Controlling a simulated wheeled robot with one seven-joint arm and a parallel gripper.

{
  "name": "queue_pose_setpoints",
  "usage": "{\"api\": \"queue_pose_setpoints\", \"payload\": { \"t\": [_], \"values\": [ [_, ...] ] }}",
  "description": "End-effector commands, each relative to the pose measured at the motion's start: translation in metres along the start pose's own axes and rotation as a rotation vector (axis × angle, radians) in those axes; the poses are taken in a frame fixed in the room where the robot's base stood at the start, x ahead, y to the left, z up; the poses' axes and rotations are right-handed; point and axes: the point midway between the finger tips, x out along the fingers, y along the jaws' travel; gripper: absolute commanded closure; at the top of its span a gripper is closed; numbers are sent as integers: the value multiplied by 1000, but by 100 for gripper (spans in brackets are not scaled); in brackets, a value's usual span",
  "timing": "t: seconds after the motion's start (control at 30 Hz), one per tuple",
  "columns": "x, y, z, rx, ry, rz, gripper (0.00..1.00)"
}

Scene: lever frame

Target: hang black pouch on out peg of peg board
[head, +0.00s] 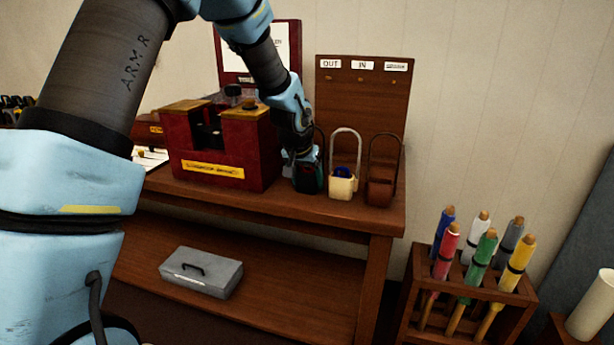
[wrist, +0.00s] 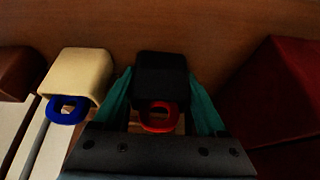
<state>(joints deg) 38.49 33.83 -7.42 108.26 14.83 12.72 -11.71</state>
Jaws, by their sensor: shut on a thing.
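The black pouch (wrist: 160,75) sits between the two teal fingers of my gripper (wrist: 161,98) in the wrist view, with a red ring (wrist: 158,117) showing at its near end. In the head view my gripper (head: 305,163) is low at the tabletop, shut on the black pouch (head: 307,186), which is partly hidden by the gripper. Whether the pouch touches the table is hard to tell. The peg board (head: 362,105) stands upright behind, with labels OUT (head: 329,63), IN and a third unreadable one. The out peg (head: 327,78) is small and bare under its label.
A cream pouch (head: 341,187) with a blue ring and a brown pouch (head: 381,190) stand right of my gripper, loops upright. A dark red lever frame (head: 219,145) stands close on the left. A grey box (head: 201,271) lies on the lower shelf. A rack (head: 463,290) holds several coloured sticks.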

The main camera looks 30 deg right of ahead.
Motion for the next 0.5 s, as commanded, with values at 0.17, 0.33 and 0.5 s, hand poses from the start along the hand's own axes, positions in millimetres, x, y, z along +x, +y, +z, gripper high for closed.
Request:
{"api": "queue_pose_setpoints", "payload": {
  "t": [0.17,0.33,0.5],
  "values": [
    [-1,0,-1,0,2,0,74],
    [-3,0,-2,0,2,0,74],
    [-12,0,-6,-1,3,0,74]
  ]
}}
